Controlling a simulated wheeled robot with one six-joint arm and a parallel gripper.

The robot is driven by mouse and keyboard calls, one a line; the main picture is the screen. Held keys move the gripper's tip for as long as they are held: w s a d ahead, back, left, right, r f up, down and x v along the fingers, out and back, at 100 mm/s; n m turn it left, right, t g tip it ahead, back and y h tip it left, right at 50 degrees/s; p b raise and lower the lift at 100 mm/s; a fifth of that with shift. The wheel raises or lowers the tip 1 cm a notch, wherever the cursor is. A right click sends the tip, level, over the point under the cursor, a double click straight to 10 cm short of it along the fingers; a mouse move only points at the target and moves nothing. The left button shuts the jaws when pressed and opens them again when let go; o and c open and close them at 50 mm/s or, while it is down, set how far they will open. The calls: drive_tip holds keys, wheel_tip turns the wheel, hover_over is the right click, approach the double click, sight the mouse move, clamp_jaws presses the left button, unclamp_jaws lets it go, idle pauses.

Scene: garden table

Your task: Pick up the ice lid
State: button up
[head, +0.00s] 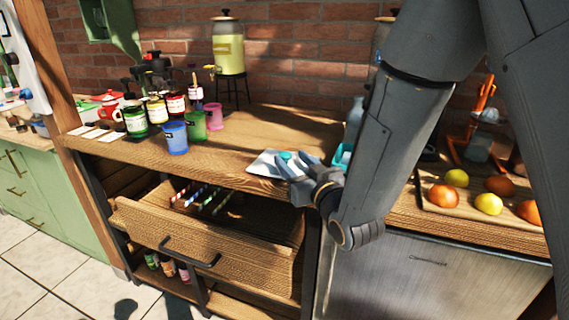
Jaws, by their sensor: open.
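The ice lid (264,163) looks like a pale, flat piece with a small teal knob. It lies on the wooden counter near its front edge. My gripper (300,170) is open at the lid's right side and hides part of it. The fingers are close to the knob, but I cannot tell whether they touch it. A teal container (343,157) stands just behind my gripper, mostly hidden by my arm.
An open drawer (200,235) with striped straws juts out below the counter (240,140). Blue, green and pink cups (174,138) and several jars stand to the left. A bluish bottle (354,122) stands behind the container. Fruit lies on a board (460,205) at right.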

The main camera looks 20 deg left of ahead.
sight(285, 154)
drive_tip(key=shift+p+x, duration=0.5)
drive_tip(key=shift+x, duration=1.8)
drive_tip(key=shift+s+a+f, duration=0.1)
drive_tip(key=c, duration=1.1)
